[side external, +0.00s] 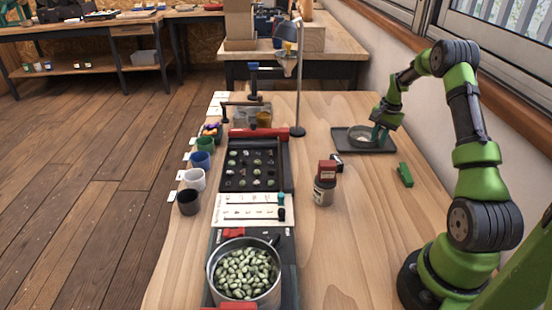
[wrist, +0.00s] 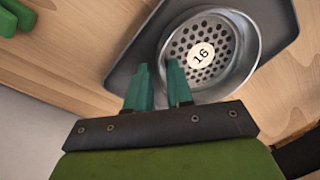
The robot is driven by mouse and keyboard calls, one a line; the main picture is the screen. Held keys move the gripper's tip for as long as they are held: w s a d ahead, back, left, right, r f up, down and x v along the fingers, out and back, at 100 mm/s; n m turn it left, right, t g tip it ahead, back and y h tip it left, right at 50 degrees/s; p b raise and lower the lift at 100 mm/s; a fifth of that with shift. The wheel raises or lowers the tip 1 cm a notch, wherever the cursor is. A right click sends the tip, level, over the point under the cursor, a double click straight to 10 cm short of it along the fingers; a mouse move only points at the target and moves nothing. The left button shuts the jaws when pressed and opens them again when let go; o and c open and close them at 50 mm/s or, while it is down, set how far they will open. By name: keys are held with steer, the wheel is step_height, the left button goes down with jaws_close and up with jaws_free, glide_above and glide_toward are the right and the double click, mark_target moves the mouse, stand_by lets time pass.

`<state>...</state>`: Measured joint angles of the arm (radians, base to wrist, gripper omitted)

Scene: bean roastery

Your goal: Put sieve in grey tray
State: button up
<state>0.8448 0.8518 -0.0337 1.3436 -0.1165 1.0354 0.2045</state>
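The sieve (wrist: 240,68), a round metal pan with a perforated bottom and a white label reading 16, lies flat inside the grey tray (wrist: 128,72) in the wrist view. In the side external view the sieve (side external: 359,135) also sits within the tray (side external: 349,149). My gripper (wrist: 159,72) is at the sieve's rim, with its two green fingers apart and a gap between the tips. One finger overlaps the sieve's wall and the other is outside it. My gripper (side external: 379,138) hides part of the sieve's right side in the side external view.
A green block (side external: 404,174) lies right of the tray. A jar with a red top (side external: 325,183) and a metal stand (side external: 298,130) are to the left. Further left are a dark bean board (side external: 235,180) and a pot of green beans (side external: 245,272).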

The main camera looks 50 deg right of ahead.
steer(key=shift+o, duration=0.7)
step_height(320, 180, up, 12)
steer(key=s, duration=0.1)
steer(key=w+a+r+n+t, duration=0.1)
steer(key=a+r+n, duration=0.1)
steer(key=a+r, duration=0.35)
steer(key=a+r+n+t, duration=0.1)
steer(key=a+r+n, duration=0.1)
steer(key=a, duration=0.7)
steer(key=w+a+r+n+t, duration=0.1)
steer(key=a+r, duration=0.3)
steer(key=a, duration=0.3)
steer(key=s+a+n+t+y, duration=0.1)
steer(key=s+a+n, duration=0.2)
steer(key=s+a, duration=0.3)
steer(key=s+a+n+t, duration=0.1)
steer(key=s+a+n, duration=0.3)
steer(key=a, duration=1.1)
steer(key=s, duration=0.3)
steer(key=shift+s+f+n+t+y, duration=0.15)
steer(key=shift+s+n+t+y, duration=0.15)
steer(key=shift+t+y, duration=0.1)
